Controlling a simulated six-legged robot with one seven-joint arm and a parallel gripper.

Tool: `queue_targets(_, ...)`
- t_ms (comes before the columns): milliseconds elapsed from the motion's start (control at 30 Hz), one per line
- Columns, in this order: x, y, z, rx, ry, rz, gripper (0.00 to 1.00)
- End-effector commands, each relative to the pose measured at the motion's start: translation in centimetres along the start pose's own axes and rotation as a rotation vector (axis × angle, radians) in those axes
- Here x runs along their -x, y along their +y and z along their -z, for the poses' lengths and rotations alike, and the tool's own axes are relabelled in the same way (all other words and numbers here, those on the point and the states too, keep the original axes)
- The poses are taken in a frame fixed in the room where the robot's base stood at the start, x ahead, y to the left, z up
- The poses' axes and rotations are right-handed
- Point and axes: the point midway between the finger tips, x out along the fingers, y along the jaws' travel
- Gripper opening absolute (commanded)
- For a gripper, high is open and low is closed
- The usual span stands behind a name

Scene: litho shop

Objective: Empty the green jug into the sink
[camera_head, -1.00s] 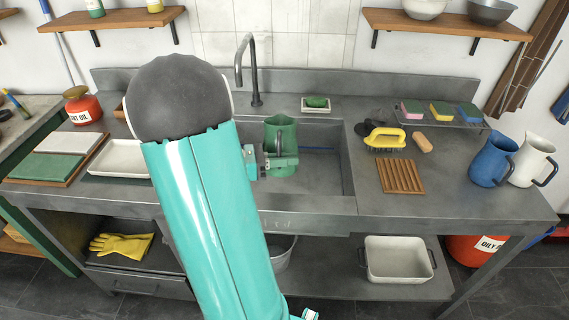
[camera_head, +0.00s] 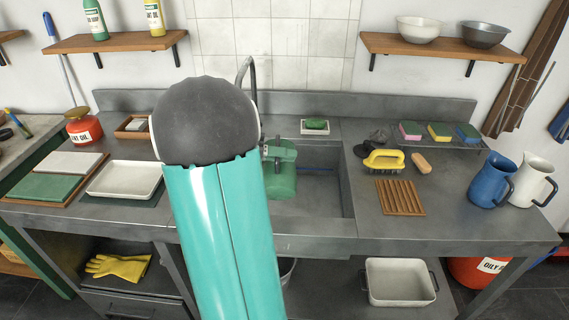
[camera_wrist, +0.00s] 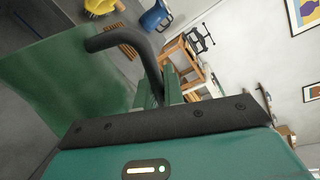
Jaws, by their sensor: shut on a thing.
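The green jug (camera_head: 283,178) is over the sink basin (camera_head: 325,185) in the head view, partly hidden behind my arm. Its side faces the camera and its mouth does not show, so it looks tipped over. In the wrist view the jug's green wall (camera_wrist: 60,75) fills the left, with its dark handle (camera_wrist: 135,40) running to the jaws. My gripper (camera_wrist: 165,92) is shut on the handle; in the head view only a bit of it shows beside the jug. I cannot see any liquid.
The grey tap (camera_head: 250,75) stands behind the jug, partly hidden by my arm. A green soap in a dish (camera_head: 316,127) sits at the back rim. Right of the sink are a yellow brush (camera_head: 384,161), a wooden rack (camera_head: 400,198) and a blue jug (camera_head: 490,180). A white tray (camera_head: 125,180) is left.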

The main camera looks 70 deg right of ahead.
Motion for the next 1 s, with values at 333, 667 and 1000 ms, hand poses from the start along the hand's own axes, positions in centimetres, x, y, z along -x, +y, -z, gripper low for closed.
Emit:
queue_targets(333,0.0,0.1,-3.1,0.228,0.044,0.001,0.00)
queue_targets(667,-0.1,0.6,-5.9,0.418,0.079,0.002,0.00)
queue_targets(1000,-0.2,1.3,-8.7,0.599,0.113,0.003,0.00)
